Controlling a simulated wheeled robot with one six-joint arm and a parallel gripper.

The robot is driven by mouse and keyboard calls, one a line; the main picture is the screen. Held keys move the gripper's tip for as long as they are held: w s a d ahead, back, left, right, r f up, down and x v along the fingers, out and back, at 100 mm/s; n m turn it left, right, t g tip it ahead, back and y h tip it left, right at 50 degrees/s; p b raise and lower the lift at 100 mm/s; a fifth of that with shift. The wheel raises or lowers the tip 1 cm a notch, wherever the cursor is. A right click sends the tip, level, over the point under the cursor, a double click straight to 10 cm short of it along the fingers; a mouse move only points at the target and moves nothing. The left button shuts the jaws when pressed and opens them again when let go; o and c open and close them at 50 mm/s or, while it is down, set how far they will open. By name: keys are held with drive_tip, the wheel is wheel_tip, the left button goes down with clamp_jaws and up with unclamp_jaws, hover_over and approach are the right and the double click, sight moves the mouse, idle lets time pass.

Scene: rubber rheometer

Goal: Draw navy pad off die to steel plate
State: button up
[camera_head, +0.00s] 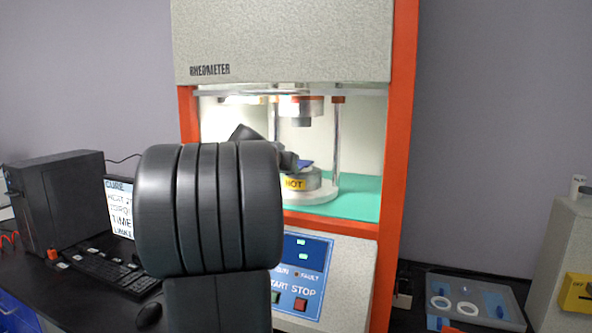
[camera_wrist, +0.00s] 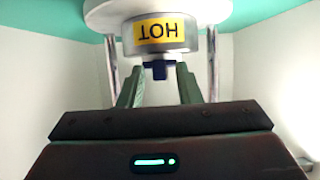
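The navy pad (camera_head: 306,163) lies on top of the lower die (camera_head: 313,187), which carries a yellow HOT label, inside the rheometer. In the wrist view, where the scene is upside down, the pad (camera_wrist: 157,70) shows as a small dark block against the die (camera_wrist: 190,40). My gripper (camera_wrist: 158,72) has its two fingers apart, one on each side of the pad, with narrow gaps visible. Contact is hard to tell. In the head view my arm hides most of the gripper. A grey plate (camera_head: 457,316) with two white rings and blue patches lies on the right bench; I cannot tell if it is the steel plate.
The upper die (camera_head: 300,107) hangs above the lower one, with a steel column (camera_head: 336,140) beside it. The orange frame (camera_head: 398,150) bounds the opening on the right. A control panel (camera_head: 303,275) lies below. A keyboard (camera_head: 105,268) and computer (camera_head: 62,198) stand at left.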

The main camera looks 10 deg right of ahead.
clamp_jaws()
drive_tip(key=shift+r, duration=0.2)
drive_tip(key=shift+r, duration=0.35)
drive_tip(key=shift+g+p, duration=0.3)
drive_tip(key=shift+p, duration=0.55)
idle(0.4)
